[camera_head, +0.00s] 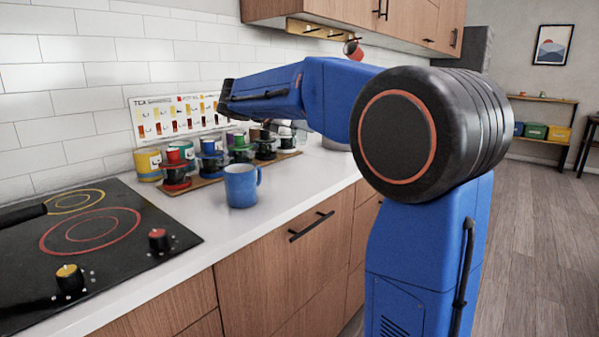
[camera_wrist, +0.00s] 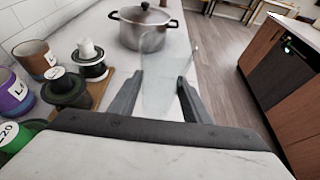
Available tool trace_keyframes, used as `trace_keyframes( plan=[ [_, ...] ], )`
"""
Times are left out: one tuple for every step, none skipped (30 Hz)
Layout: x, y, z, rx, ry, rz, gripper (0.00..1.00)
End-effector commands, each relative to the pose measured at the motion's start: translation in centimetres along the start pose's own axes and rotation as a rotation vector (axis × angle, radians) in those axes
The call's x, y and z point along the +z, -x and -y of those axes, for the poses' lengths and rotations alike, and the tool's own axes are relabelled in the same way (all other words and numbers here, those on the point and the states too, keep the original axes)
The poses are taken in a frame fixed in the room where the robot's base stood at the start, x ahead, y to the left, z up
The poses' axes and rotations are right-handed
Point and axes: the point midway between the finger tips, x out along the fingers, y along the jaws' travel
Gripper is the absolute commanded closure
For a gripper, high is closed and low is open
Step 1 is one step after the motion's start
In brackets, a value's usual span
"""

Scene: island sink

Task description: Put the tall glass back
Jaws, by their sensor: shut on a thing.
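The tall glass (camera_wrist: 168,97) is clear and see-through, and it shows in the wrist view between the two dark fingers of my gripper (camera_wrist: 160,80). My gripper is shut on it. The glass reaches forward past the fingertips, and its far part overlaps the view of the steel pot. I cannot tell whether its base touches anything.
A lidded steel pot (camera_wrist: 141,30) stands on the white counter ahead. Several lidded jars and cups (camera_head: 208,158) stand on a wooden board at the wall. A blue mug (camera_head: 241,186) stands in front of them. A black cooktop (camera_head: 90,245) is at the left.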

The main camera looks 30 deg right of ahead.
Motion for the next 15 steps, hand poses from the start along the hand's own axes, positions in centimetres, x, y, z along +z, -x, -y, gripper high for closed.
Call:
trace_keyframes(
  plan=[
    [-0.3,-0.3,0.2,-0.005,-0.001,0.000,0.84],
    [-0.7,-0.5,0.2,-0.007,-0.001,-0.001,0.84],
    [-1.2,-0.8,0.2,-0.007,0.000,-0.001,0.84],
    [-1.7,-1.0,0.2,-0.007,0.001,-0.001,0.84],
    [-2.2,-1.2,0.2,-0.007,0.000,-0.001,0.84],
    [-2.9,-1.4,0.2,-0.007,0.001,-0.001,0.84],
    [-3.3,-1.6,0.2,-0.007,0.001,-0.001,0.84],
    [-3.8,-1.8,0.2,-0.007,0.001,-0.001,0.84],
    [-4.3,-2.0,0.2,-0.006,0.001,0.000,0.84],
    [-4.6,-2.1,0.2,-0.006,0.000,0.000,0.84],
    [-4.9,-2.2,0.2,-0.005,0.000,0.000,0.84],
    [-5.2,-2.4,0.2,-0.005,0.000,0.000,0.84],
    [-5.4,-2.4,0.2,-0.005,0.000,0.000,0.84],
    [-5.5,-2.5,0.2,-0.004,-0.001,0.000,0.84],
    [-5.7,-2.5,0.2,-0.004,-0.001,0.000,0.84]
  ],
)
